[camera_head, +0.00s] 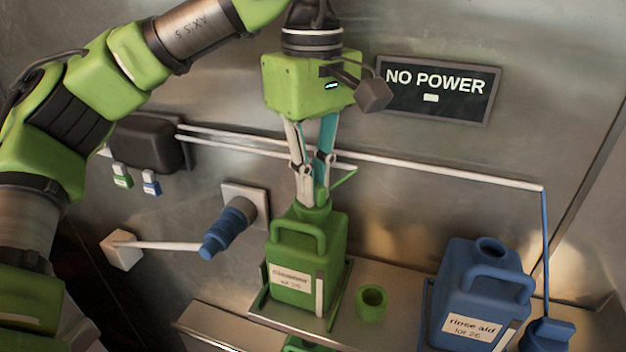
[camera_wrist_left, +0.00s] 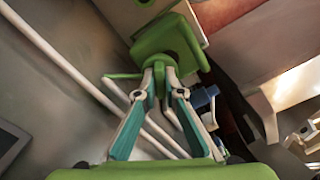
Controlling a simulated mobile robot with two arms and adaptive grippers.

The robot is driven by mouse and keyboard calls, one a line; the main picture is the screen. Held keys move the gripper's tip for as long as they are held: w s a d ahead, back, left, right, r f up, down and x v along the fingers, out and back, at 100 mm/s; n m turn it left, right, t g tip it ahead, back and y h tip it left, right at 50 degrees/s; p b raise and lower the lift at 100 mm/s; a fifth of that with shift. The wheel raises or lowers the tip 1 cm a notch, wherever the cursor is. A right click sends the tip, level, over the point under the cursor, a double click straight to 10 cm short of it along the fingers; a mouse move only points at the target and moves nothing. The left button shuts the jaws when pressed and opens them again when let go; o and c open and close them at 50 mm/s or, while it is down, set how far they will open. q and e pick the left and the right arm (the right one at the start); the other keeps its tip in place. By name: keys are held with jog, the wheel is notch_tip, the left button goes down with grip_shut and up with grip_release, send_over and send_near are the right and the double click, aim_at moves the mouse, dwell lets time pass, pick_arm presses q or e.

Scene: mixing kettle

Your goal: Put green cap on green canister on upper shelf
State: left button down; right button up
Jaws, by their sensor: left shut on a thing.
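The green canister (camera_head: 305,258) stands upright in a tray on the upper shelf, with its handle and label facing me. My left gripper (camera_head: 317,190) is directly above its neck, pointing down. Its fingers are shut on a small green piece, which looks like the green cap (camera_head: 322,193), with a thin green arm sticking out to the side. The cap is at the canister's mouth; I cannot tell whether it is fully seated. In the left wrist view the fingertips (camera_wrist_left: 160,75) close on the cap, with the canister (camera_wrist_left: 168,40) just beyond. My right gripper is not in view.
A green open cup (camera_head: 371,303) stands right of the canister. A blue canister (camera_head: 480,290) with an open mouth is farther right, beside a blue piece (camera_head: 547,336) on a blue tube. Pale pipes (camera_head: 440,166) run along the wall behind. A blue knob (camera_head: 229,228) juts out at left.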

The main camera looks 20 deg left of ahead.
pick_arm(q)
jog(key=shift+f, duration=0.25)
jog(key=c, duration=2)
grip_release()
jog(key=shift+c, duration=0.2)
jog(key=o, duration=0.5)
jog(key=shift+c, duration=0.2)
jog(key=shift+r, duration=0.2)
